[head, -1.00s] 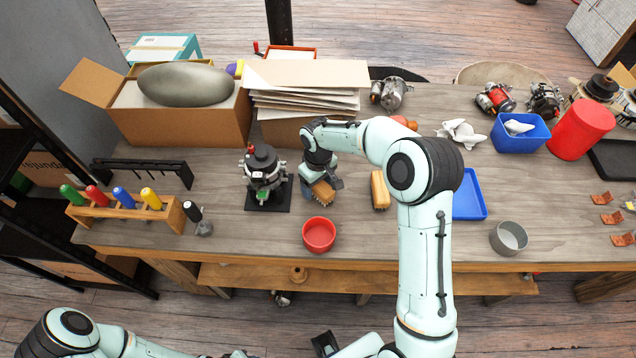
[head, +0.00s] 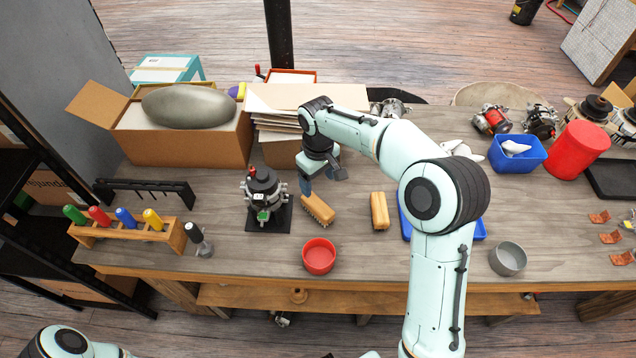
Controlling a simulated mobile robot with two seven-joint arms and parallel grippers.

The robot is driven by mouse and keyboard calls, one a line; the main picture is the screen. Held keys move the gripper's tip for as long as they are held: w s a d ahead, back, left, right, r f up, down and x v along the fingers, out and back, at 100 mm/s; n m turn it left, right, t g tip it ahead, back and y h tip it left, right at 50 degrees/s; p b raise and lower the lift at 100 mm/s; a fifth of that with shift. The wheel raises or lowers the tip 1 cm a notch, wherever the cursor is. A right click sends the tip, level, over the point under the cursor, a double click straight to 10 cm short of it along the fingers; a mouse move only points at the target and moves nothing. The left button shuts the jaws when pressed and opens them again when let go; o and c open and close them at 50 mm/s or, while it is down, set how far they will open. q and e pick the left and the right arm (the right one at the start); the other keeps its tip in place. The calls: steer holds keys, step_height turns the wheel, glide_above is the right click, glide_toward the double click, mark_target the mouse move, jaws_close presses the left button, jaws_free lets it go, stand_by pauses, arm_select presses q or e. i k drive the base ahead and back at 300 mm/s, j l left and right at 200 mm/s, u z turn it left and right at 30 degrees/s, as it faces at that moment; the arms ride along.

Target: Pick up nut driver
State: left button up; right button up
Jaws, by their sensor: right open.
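Several handled drivers stand in a wooden rack (head: 128,232) at the left of the bench: green (head: 74,214), red (head: 100,216), blue (head: 126,218) and yellow (head: 153,219). A black-handled tool (head: 194,233) stands upright in a small grey base beside the rack. I cannot tell which of these is the nut driver, as their tips are hidden or too small. My right gripper (head: 321,181) is open and empty, above and behind a wooden brush (head: 319,209), well to the right of the rack. My left gripper is out of view.
An alternator on a black plate (head: 284,218) stands between the rack and my right gripper. A black bracket (head: 145,184) stands behind the rack. A red bowl (head: 319,256) and a second brush (head: 380,211) are near.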

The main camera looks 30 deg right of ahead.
mark_target(150, 216)
steer(key=k, duration=1)
